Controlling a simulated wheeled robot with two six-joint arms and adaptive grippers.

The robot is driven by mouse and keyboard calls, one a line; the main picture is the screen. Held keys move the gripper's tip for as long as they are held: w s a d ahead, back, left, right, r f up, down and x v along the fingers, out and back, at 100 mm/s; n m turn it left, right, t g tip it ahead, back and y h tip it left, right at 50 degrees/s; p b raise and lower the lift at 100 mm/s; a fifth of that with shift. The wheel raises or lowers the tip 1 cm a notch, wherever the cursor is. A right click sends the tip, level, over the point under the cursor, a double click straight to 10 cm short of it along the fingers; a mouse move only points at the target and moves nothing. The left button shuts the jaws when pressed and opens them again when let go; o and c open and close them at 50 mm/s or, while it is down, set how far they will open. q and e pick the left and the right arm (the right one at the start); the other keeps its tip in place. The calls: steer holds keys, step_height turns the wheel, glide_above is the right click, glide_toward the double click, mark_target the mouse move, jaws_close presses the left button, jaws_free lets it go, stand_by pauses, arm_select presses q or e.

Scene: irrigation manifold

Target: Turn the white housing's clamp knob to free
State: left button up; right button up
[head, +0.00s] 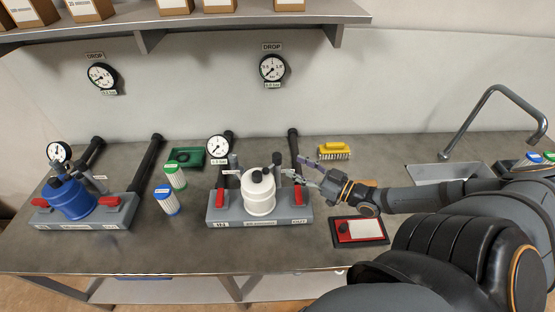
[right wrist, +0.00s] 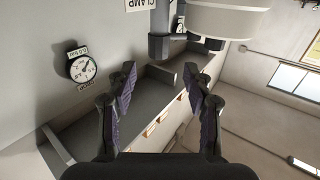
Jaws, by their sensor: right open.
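The white housing (head: 259,196) stands upright on a grey base (head: 232,214) with red handles at either side. A black knob (head: 257,176) is on its lid. In the right wrist view a dark cylinder (right wrist: 160,28) shows by a CLAMP label (right wrist: 140,4), beside the white housing (right wrist: 232,20). My right gripper (head: 297,168) is open and empty, just right of the housing; its fingers (right wrist: 160,76) point toward the cylinder, apart from it. My left gripper is not in view.
A blue housing (head: 68,200) stands on a similar base at left. Two filter cartridges (head: 171,190) stand between the bases. A shelf (head: 170,24) hangs above.

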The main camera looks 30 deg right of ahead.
mark_target(281, 161)
steer(key=b+x, duration=0.1)
steer(key=x, duration=0.1)
steer(key=b+x, duration=0.2)
steer(key=f+b+x, duration=0.1)
steer(key=b+x, duration=0.1)
steer(key=x, duration=0.1)
steer(key=shift+w+d, duration=0.1)
steer(key=shift+w+a+r+b, duration=0.25)
steer(key=shift+w+r+b, duration=0.1)
steer(key=shift+w+b, duration=0.2)
steer(key=shift+s, duration=0.1)
jaws_close()
